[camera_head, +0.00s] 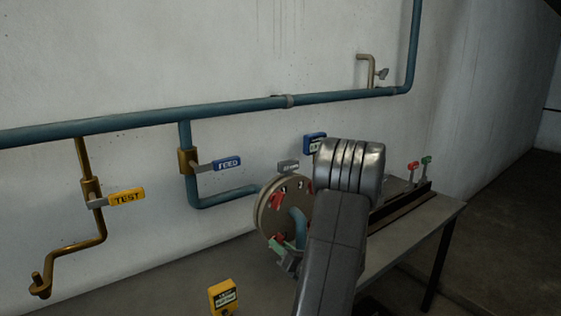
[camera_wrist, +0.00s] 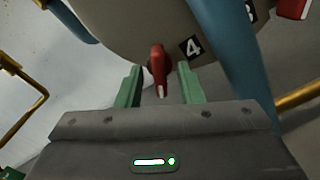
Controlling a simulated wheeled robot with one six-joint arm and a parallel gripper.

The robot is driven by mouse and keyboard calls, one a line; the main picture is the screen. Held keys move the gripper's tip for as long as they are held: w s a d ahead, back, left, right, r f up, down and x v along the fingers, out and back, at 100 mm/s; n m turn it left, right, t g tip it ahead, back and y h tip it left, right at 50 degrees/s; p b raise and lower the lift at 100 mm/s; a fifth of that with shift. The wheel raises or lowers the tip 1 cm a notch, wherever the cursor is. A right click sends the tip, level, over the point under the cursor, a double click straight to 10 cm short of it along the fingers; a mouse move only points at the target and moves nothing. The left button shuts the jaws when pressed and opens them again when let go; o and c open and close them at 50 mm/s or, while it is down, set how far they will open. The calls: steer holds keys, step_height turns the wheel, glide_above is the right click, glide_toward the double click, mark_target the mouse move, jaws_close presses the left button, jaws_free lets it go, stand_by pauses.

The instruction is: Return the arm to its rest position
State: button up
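My arm (camera_head: 335,235) reaches out over the bench toward a round flanged disc (camera_head: 264,212) with several red handles around its rim. My gripper (camera_head: 279,243) is at the lower part of the disc, partly hidden behind my arm. In the wrist view, my gripper's green fingers (camera_wrist: 158,82) stand apart, one on each side of a red handle (camera_wrist: 158,62) beside the number 4 label (camera_wrist: 190,46). Gaps show between the handle and both fingers, so it is not gripped. The rest position itself cannot be made out.
A blue pipe (camera_head: 150,119) runs along the wall, with valves tagged FEED (camera_head: 226,164) and TEST (camera_head: 127,197). A yellow device (camera_head: 223,297) sits at the bench's front. A dark rack (camera_head: 402,207) with red and green handles stands right. The bench (camera_head: 420,240) ends at right.

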steer(key=b+v, duration=0.2)
steer(key=v, duration=1.1)
steer(key=w+a+n+b, duration=0.2)
steer(key=w+a+n, duration=0.5)
steer(key=w+n, duration=0.2)
steer(key=shift+w+a+b, duration=0.3)
steer(key=shift+w+b, duration=0.1)
steer(key=shift+w, duration=0.45)
steer(key=shift+a+n, duration=0.1)
steer(key=shift+n, duration=0.2)
